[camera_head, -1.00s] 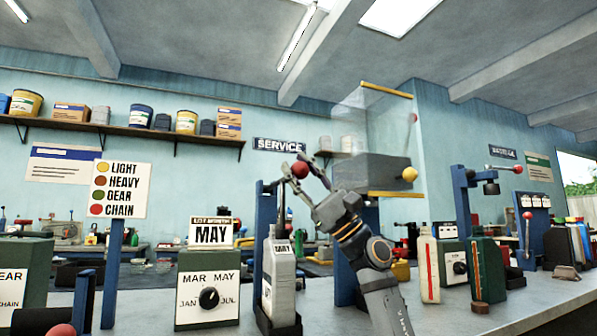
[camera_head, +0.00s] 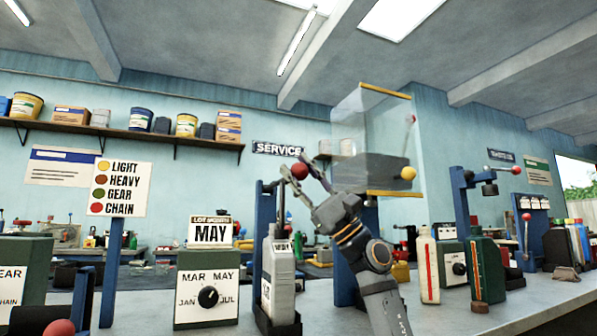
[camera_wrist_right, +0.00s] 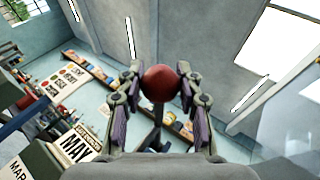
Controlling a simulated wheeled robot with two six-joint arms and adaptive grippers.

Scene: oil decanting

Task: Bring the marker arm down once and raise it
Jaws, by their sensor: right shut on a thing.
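The marker arm's red ball knob (camera_head: 299,171) is up high beside the blue post (camera_head: 265,230), above a grey bottle (camera_head: 281,275) in a dark holder. My right gripper (camera_head: 312,172) is shut on the red knob, with a finger on either side of it. In the right wrist view the knob (camera_wrist_right: 160,83) sits between the fingertips. Most of the lever behind the knob is hidden by my gripper. My left gripper is not in view.
A green box with a dial (camera_head: 208,290) and a MAY sign (camera_head: 211,232) stands left of the bottle. A clear-sided case with a yellow knob (camera_head: 408,173) is right of my gripper. More bottles and a red-knobbed press stand farther right on the bench.

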